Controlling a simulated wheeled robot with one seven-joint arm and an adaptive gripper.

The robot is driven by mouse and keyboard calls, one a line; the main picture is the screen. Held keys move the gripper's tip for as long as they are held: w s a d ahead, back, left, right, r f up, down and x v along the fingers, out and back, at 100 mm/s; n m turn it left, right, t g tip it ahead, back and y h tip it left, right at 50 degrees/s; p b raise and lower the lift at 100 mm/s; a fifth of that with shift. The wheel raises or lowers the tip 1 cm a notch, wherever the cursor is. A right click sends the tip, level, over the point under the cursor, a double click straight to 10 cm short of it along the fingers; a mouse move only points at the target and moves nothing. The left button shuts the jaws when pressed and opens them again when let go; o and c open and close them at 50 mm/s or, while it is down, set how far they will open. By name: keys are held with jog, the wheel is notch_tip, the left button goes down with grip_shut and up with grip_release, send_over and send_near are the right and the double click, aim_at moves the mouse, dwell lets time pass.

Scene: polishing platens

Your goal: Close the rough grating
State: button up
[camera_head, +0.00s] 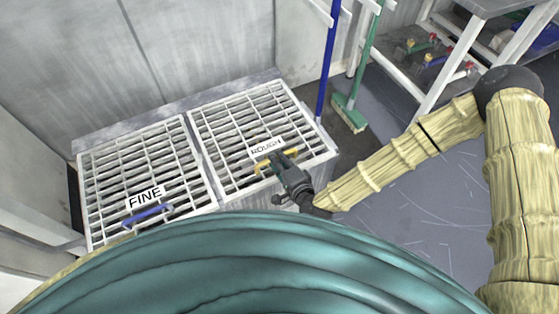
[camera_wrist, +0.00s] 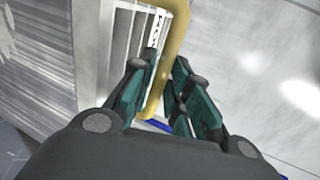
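The rough grating (camera_head: 240,120) is a white slatted panel with a ROUGH label and a yellow handle (camera_head: 263,167) near its front edge. In the head view it lies about level with the neighbouring fine grating; a small gap under it cannot be ruled out. My gripper (camera_head: 280,160) is at the yellow handle. Part of the handle is hidden by the fingers, and the label is cut off there.
The fine grating (camera_head: 140,170), with a blue handle (camera_head: 147,215), lies flat to the left. A wall stands behind. A blue pole (camera_head: 328,60) and a green broom (camera_head: 349,112) stand to the right. A shelf rack (camera_head: 450,65) is at the upper right. Grey floor is clear between.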

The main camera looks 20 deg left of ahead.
jog(key=o, duration=0.3)
jog(key=shift+s+d+f, duration=0.15)
jog(key=shift+f, duration=0.5)
jog(key=shift+o, duration=0.3)
jog(key=shift+r, duration=0.1)
jog(key=shift+r, duration=0.2)
jog(key=v, duration=1.1)
jog(key=shift+s+d+r, duration=0.2)
jog(key=shift+d+r, duration=0.05)
jog(key=shift+d, duration=0.05)
